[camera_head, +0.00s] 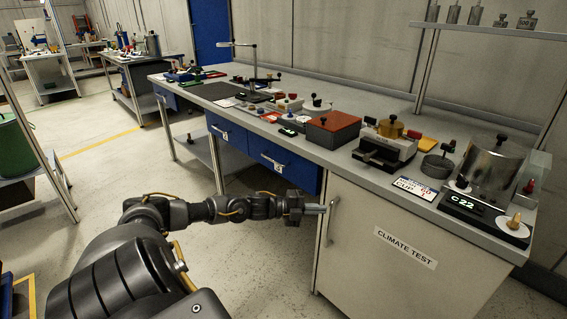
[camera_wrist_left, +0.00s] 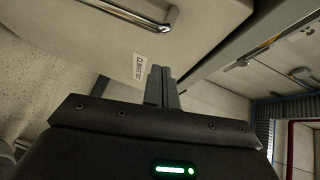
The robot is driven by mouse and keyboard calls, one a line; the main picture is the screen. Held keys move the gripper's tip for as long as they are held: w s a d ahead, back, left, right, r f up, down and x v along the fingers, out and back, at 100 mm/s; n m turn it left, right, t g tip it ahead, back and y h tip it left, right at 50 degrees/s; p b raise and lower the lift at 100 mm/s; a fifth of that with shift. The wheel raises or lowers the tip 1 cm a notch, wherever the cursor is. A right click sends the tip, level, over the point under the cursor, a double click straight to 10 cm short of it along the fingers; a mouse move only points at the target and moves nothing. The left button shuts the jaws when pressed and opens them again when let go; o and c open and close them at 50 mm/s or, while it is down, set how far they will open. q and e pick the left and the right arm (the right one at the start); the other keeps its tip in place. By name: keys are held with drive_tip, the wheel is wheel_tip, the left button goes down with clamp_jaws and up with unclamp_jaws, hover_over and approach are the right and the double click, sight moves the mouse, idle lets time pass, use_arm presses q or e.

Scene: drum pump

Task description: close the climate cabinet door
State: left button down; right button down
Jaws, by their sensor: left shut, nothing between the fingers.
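The climate cabinet door (camera_head: 385,265) is the pale panel labelled "CLIMATE TEST" under the right end of the bench. Its metal bar handle (camera_head: 332,220) stands near the door's left edge. My left gripper (camera_head: 316,209) is shut and empty, just left of the handle in the head view. In the left wrist view its fingers (camera_wrist_left: 162,84) lie together in front of the pale door (camera_wrist_left: 90,55), with the handle (camera_wrist_left: 140,14) at the top and the label partly beside the fingertips. I cannot tell whether they touch the door or how far it stands open. My right gripper is not in view.
The grey bench top (camera_head: 345,165) carries a red-topped box (camera_head: 333,127), a vise-like fixture (camera_head: 387,143), and a "C22" display (camera_head: 470,206). Blue drawers (camera_head: 285,166) sit left of the cabinet. Open floor (camera_head: 245,265) lies left of the cabinet.

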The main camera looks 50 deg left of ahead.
use_arm(q)
drive_tip(key=v, duration=1)
drive_tip(key=shift+s+f, duration=0.2)
drive_tip(key=shift+s, duration=0.25)
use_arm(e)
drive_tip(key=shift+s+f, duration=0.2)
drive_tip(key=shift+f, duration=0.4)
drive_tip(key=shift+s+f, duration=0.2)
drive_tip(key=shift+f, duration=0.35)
use_arm(q)
drive_tip(key=shift+d, duration=0.15)
drive_tip(key=shift+f, duration=0.1)
